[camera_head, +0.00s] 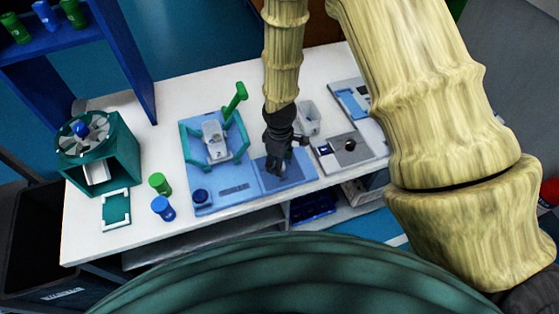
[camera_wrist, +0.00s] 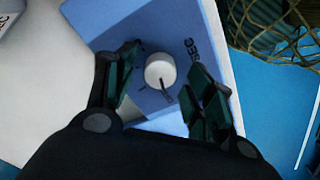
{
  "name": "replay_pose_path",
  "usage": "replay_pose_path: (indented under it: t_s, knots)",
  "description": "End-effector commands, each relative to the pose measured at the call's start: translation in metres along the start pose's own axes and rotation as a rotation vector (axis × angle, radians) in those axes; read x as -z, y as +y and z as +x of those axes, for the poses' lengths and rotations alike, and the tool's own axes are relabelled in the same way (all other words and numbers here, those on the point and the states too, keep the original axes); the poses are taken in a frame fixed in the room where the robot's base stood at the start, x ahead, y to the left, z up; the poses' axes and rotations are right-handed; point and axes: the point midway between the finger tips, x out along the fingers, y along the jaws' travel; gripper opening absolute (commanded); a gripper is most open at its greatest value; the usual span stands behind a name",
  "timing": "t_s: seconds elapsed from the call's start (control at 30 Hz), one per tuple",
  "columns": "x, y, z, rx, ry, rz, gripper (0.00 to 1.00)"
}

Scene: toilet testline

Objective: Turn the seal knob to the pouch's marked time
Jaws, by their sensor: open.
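In the wrist view, the seal knob (camera_wrist: 159,70) is a round white dial on a blue panel (camera_wrist: 180,22) marked "SEC". A dark pointer line runs from the knob towards the bottom right; the scale is too small to read. My gripper (camera_wrist: 163,73) is open, one dark green finger on each side of the knob, with visible gaps. In the head view, my gripper (camera_head: 277,168) is over the right part of a blue station (camera_head: 215,202) and hides the knob. I cannot identify the pouch or its marked time for sure.
A green fan box (camera_head: 125,150) stands at the left of the white table (camera_head: 85,225). A green cylinder (camera_head: 158,182) and blue cylinder (camera_head: 163,208) stand beside the station. A green-handled fixture (camera_head: 233,100) is behind-left of my gripper; a grey panel (camera_head: 365,150) is to its right.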

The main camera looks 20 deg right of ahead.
Motion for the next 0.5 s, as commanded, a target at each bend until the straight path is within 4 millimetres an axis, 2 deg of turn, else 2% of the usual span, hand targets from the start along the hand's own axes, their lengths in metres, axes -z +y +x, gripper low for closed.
replay_pose_path:
  t_s: [0.2, 0.5]
  knots:
    - [0.0003, -0.0002, 0.0096, 0.000, 0.000, -0.001, 0.54]
    - [0.0003, -0.0001, 0.0114, -0.001, 0.001, 0.000, 0.54]
